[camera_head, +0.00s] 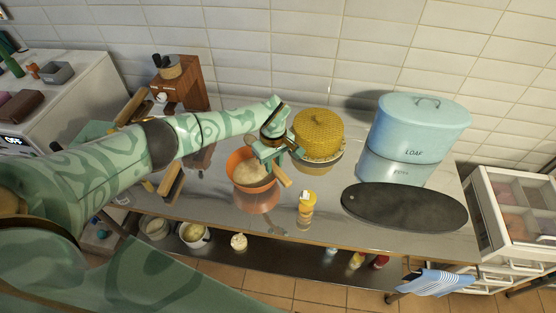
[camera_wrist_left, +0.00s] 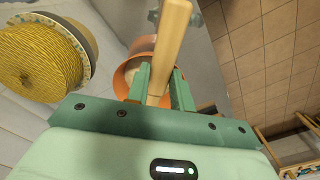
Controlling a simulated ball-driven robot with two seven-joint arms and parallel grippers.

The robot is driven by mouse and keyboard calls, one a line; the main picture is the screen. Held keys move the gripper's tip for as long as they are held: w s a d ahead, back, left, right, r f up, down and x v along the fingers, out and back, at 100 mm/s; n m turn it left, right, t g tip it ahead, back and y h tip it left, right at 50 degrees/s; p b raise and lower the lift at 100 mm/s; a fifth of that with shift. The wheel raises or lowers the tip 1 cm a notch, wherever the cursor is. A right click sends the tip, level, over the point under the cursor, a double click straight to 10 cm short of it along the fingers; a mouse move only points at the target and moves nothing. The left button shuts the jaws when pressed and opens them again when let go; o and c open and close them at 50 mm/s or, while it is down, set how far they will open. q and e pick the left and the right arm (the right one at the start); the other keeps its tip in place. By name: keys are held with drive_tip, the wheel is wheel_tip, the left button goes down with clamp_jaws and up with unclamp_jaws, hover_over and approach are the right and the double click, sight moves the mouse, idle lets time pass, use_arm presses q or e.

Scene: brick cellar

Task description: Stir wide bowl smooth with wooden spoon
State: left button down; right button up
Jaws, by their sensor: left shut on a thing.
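The wide bowl (camera_head: 236,179) is orange and stands on the steel table, with a pale, cream-coloured mass inside. My left gripper (camera_head: 270,159) is over the bowl's right side, shut on the wooden spoon (camera_head: 283,177). The handle sticks out past the fingers toward the front right. In the left wrist view the spoon handle (camera_wrist_left: 172,35) runs between the two green fingers (camera_wrist_left: 159,90), with the bowl (camera_wrist_left: 123,80) behind it. The spoon's far end is hidden, so I cannot tell how deep it sits. My right gripper is not in view.
A yellow woven dome (camera_head: 319,130) stands close behind the gripper. A small yellow-topped bottle (camera_head: 307,203) stands right of the bowl. A dark oval board (camera_head: 405,207) and a blue LOAF bin (camera_head: 420,130) are further right. Table (camera_head: 330,225) in front is clear.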

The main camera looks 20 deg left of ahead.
use_arm(q)
wheel_tip(320, 180, down, 7)
drive_tip(key=s+t+h+b, duration=0.1)
drive_tip(key=t+h+b, duration=1.1)
drive_tip(key=b, duration=3.4)
drive_tip(key=t, duration=0.8)
drive_tip(key=shift+a+t, duration=0.3)
drive_tip(key=shift+a, duration=0.05)
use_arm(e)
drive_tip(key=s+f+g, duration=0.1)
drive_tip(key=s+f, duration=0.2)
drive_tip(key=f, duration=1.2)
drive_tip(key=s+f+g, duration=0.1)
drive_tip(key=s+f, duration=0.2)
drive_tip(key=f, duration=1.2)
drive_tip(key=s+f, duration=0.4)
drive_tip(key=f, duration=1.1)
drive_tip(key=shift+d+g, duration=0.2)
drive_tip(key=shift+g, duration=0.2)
use_arm(q)
drive_tip(key=shift+r, duration=0.1)
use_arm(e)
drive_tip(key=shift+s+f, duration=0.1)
